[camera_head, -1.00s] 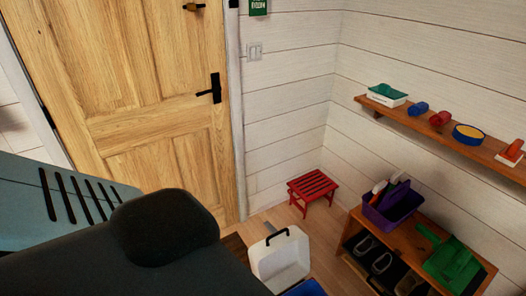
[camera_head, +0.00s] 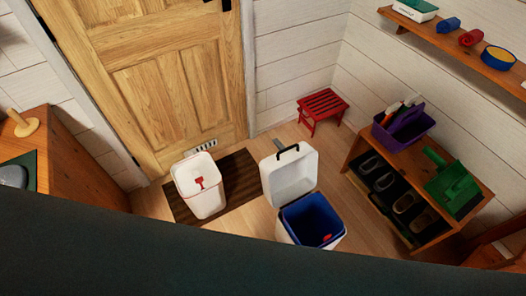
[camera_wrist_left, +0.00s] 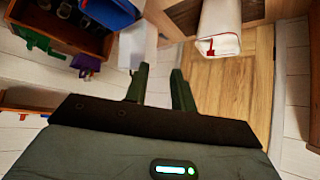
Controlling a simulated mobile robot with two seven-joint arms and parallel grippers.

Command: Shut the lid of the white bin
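The white bin (camera_head: 288,236) stands on the wood floor with its lid (camera_head: 290,172) swung up, leaning back towards the door side. The lid has a dark handle on its top edge. The bin's inside is blue, with a small red thing at the bottom. My own dark body part hides the bin's lower front. In the left wrist view the bin's blue inside (camera_wrist_left: 112,12) and the white lid (camera_wrist_left: 138,45) show at the top. My left gripper (camera_wrist_left: 160,70) is open and empty, its fingers apart, with the lid beyond them. My right gripper is not in view.
A second white container (camera_head: 200,185) with a red piece on top stands on a brown mat (camera_head: 240,180) by the door. A red stool (camera_head: 322,105) stands by the wall. A wooden shoe rack (camera_head: 400,190) with a purple caddy (camera_head: 403,128) is on the right.

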